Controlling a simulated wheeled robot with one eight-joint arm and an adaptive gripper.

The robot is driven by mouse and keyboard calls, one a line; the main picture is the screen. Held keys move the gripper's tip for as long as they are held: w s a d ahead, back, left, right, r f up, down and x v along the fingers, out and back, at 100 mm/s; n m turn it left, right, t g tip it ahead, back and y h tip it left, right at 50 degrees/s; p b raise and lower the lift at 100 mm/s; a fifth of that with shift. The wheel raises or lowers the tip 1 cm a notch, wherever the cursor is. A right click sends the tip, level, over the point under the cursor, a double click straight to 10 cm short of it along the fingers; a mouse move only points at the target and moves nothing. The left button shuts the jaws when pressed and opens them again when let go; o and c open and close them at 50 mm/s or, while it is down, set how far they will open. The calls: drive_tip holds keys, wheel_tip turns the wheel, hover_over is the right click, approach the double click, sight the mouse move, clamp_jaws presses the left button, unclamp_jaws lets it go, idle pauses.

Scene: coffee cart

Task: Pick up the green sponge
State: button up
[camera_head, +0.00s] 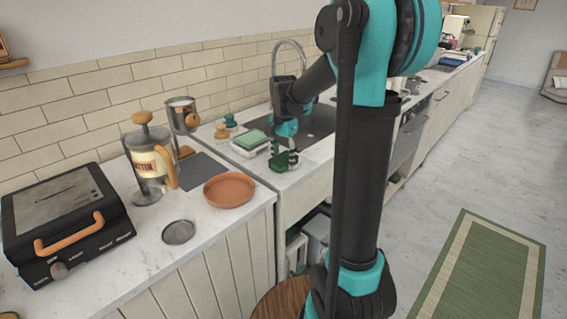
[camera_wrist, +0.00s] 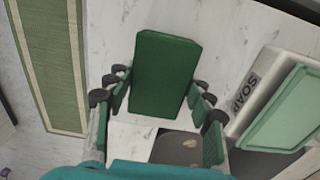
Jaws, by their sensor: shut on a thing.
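The dark green sponge (camera_wrist: 166,72) is a rectangular block. In the wrist view it sits between the two fingers of my gripper (camera_wrist: 162,100), which is shut on its sides, and its far part sticks out past the fingertips. In the head view my gripper (camera_head: 285,158) points down near the counter's front edge by the sink, and the sponge shows as a small dark green patch (camera_head: 279,167). I cannot tell whether the sponge touches the counter or is a little above it.
A white soap holder (camera_wrist: 280,64) with a light green pad (camera_wrist: 287,112) lies beside my gripper. The sink basin (camera_head: 316,122) is close behind. A terracotta dish (camera_head: 229,190), French press (camera_head: 150,160) and black grill (camera_head: 65,222) stand to the left.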

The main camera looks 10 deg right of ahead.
sight(283, 158)
drive_tip(key=shift+c, duration=0.6)
wheel_tip(283, 158, up, 20)
